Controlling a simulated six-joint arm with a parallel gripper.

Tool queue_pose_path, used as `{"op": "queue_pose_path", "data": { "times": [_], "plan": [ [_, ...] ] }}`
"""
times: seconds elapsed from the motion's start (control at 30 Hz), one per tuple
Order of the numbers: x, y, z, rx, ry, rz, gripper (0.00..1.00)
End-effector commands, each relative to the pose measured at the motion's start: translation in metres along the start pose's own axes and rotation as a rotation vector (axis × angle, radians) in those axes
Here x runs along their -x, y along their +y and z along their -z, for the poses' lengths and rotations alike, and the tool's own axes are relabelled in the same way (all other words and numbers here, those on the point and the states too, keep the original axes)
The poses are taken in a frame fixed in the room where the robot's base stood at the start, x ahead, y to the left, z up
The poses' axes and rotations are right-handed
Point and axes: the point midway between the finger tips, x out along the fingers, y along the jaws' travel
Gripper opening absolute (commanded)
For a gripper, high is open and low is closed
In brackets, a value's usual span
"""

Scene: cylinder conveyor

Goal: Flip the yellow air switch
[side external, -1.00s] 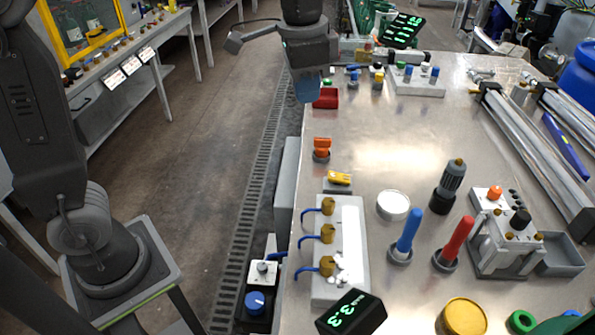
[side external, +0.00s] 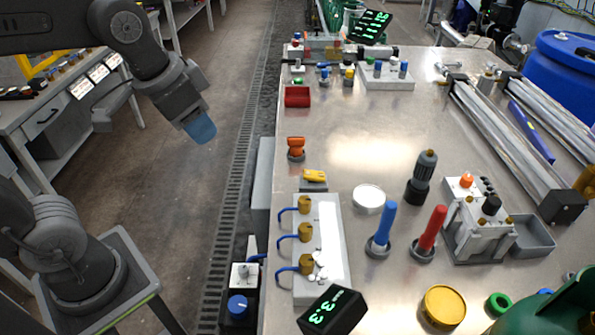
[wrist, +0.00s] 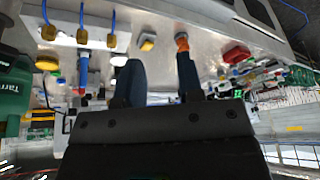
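The yellow air switch (side external: 314,176) sits on a small grey base near the left edge of the metal table. It also shows in the wrist view (wrist: 147,42), beyond and just above the fingertips. My gripper (side external: 200,127) hangs over the floor, left of the table and apart from the switch. In the wrist view its two dark blue fingers (wrist: 161,72) stand apart with nothing between them. In the side view the fingers overlap, so their gap is hidden there.
An orange switch (side external: 296,147) stands just behind the yellow one. A white manifold (side external: 330,240) with brass valves and blue hoses lies in front. A white round lid (side external: 369,198) and blue handle (side external: 383,222) are to the right. A red block (side external: 297,96) sits farther back.

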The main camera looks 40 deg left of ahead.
Motion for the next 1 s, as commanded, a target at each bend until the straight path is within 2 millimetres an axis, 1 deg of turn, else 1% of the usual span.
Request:
{"op": "queue_pose_path", "data": {
  "times": [0.03,0.1,0.17,0.2,0.3,0.4,0.5,0.6,0.73,0.87,1.0],
  "plan": [
    [-0.003,0.002,0.02,-0.056,-0.04,-0.012,0.39],
    [-0.006,0.005,0.044,-0.132,-0.086,-0.028,0.46],
    [-0.011,0.008,0.063,-0.198,-0.125,-0.043,0.52],
    [-0.016,0.011,0.076,-0.242,-0.15,-0.053,0.53],
    [-0.032,0.019,0.106,-0.35,-0.213,-0.083,0.53],
    [-0.05,0.028,0.131,-0.445,-0.268,-0.111,0.53],
    [-0.066,0.035,0.148,-0.521,-0.309,-0.136,0.53],
    [-0.077,0.041,0.158,-0.571,-0.336,-0.153,0.53],
    [-0.085,0.044,0.163,-0.6,-0.35,-0.163,0.53],
    [-0.095,0.045,0.16,-0.603,-0.354,-0.165,0.53],
    [-0.116,0.046,0.15,-0.601,-0.355,-0.165,0.53]
  ]
}}
